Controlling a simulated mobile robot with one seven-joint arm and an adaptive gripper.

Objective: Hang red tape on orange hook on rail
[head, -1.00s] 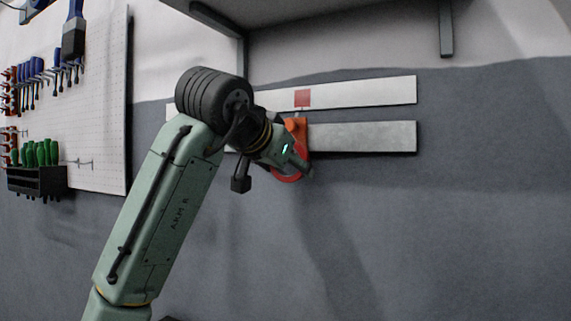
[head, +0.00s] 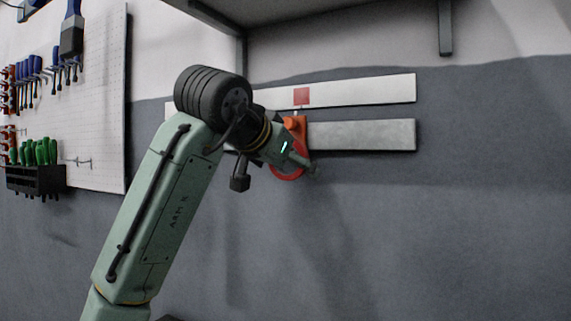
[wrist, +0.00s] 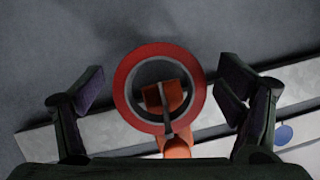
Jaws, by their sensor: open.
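The red tape (wrist: 201,94) is a ring in the middle of the wrist view, around the end of the orange hook (wrist: 177,147), which shows through its hole. In the head view the red tape (head: 289,174) hangs below the orange hook (head: 301,130) on the lower rail (head: 362,135), partly hidden by my gripper. My gripper (wrist: 164,80) is open, with one finger on each side of the tape and a gap between each finger and the ring.
A shelf (head: 330,10) with brackets overhangs the rails. A pegboard (head: 100,100) with tools is at left. The wall at lower right is clear.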

